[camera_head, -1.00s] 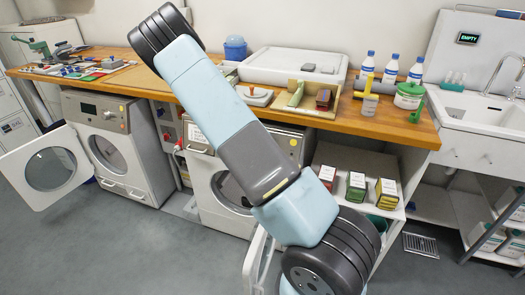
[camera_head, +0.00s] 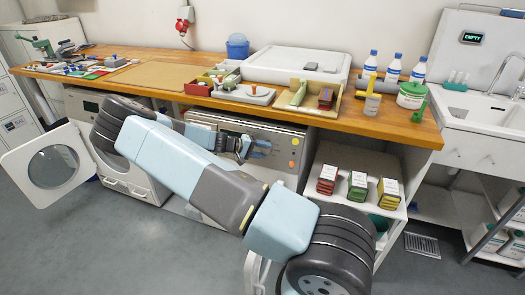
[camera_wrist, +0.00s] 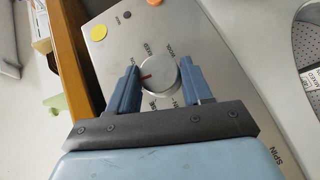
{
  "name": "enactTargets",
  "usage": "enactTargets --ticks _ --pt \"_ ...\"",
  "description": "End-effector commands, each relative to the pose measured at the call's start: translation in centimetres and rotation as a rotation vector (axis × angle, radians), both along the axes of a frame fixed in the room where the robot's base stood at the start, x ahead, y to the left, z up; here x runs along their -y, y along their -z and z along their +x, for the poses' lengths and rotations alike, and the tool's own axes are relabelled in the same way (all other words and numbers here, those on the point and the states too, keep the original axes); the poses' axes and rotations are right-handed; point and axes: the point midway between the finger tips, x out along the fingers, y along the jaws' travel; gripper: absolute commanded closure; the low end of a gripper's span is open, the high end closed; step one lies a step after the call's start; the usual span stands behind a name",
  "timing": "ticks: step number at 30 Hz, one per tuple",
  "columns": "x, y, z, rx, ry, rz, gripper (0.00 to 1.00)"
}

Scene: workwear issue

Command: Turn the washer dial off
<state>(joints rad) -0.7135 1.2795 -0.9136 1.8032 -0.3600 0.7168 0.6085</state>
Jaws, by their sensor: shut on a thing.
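The washer dial (camera_wrist: 159,77) is a round silver knob with a red mark, on the control panel (camera_wrist: 118,50) in the wrist view. The red mark points to the left in that picture. Small labels ring the dial; most are too small to read. My gripper (camera_wrist: 158,67) has one blue finger on each side of the dial and is shut on it. In the head view my gripper (camera_head: 244,147) is at the front panel of the middle washer (camera_head: 205,118), under the counter. My gripper and arm hide the dial there.
The wooden counter (camera_head: 395,125) runs just above the panel, with trays and bottles on it. The left washer's round door (camera_head: 52,167) stands open. A shelf (camera_head: 372,211) with several small boxes is to the right. The floor (camera_head: 150,255) in front is clear.

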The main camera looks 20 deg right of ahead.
Motion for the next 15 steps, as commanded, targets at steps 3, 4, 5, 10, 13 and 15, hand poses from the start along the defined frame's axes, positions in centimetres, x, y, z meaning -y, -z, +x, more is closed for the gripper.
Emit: enactTargets --ticks 3,4,5,10,13,15 --pt "-0.32 0.29 0.12 -0.037 -0.022 -0.035 0.81" --pt "-0.34 0.31 0.11 -0.044 -0.025 -0.042 0.81" --pt "-0.35 0.33 0.11 -0.051 -0.028 -0.048 0.81" --pt "-0.38 0.39 0.12 -0.077 -0.042 -0.074 0.81" --pt "-0.4 0.4 0.12 -0.085 -0.044 -0.08 0.81" --pt "-0.4 0.41 0.11 -0.087 -0.045 -0.081 0.81"
